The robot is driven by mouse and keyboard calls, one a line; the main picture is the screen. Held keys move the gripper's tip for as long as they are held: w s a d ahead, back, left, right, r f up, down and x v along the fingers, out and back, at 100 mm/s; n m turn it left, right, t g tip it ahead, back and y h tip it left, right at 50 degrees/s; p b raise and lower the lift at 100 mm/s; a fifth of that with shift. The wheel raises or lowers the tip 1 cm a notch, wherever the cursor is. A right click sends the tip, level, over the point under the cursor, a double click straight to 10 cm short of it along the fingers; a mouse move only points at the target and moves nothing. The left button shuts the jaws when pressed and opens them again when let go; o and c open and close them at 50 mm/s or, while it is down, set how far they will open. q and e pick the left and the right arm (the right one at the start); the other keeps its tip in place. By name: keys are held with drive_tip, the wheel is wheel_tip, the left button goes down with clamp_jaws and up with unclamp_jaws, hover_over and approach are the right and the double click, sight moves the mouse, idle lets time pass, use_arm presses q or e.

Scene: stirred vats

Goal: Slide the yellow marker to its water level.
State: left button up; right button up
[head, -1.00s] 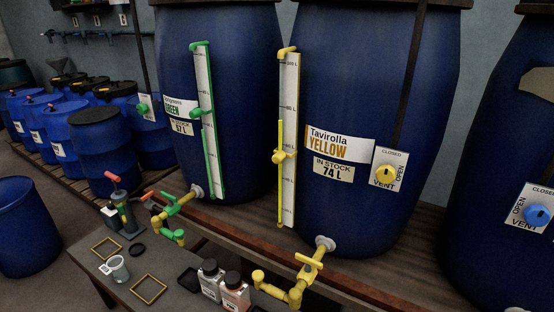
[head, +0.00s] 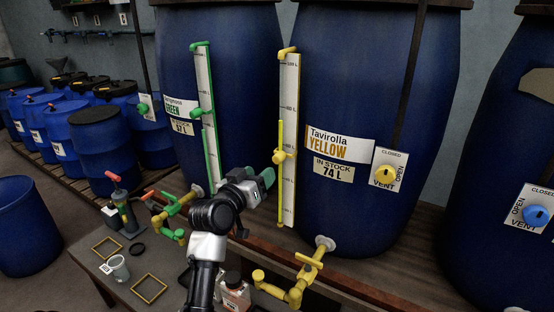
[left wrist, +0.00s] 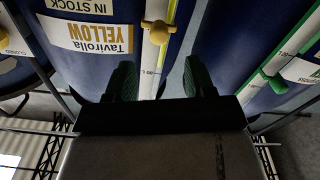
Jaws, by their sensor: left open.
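The yellow marker (head: 284,156) is a knob on the white gauge board (head: 288,200) of the yellow vat (head: 385,60). The yellow column (head: 281,130) in the gauge tops out above the marker, a little below the 80 L mark. The vat's label (head: 340,146) reads Tavirolla YELLOW, 74 L. My left gripper (head: 266,178) is open and empty, below and left of the marker. In the left wrist view, the marker (left wrist: 157,32) stands ahead of the left gripper (left wrist: 160,80), between the line of its two fingers and apart from them. My right gripper is not seen.
The green vat's gauge (head: 207,120) with its green marker (head: 199,112) stands close on the left. A yellow tap (head: 308,265) juts out below. The bench (head: 120,285) holds bottles, frames and a beaker. The vent knob (head: 385,174) is to the right.

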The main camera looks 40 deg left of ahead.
sight(276, 161)
use_arm(q)
drive_tip(key=w, duration=0.6)
drive_tip(key=w+p, duration=0.1)
drive_tip(key=w, duration=0.2)
drive_tip(key=shift+w+a, duration=0.1)
drive_tip(key=shift+a, duration=0.2)
drive_tip(key=shift+c, duration=0.3)
clamp_jaws()
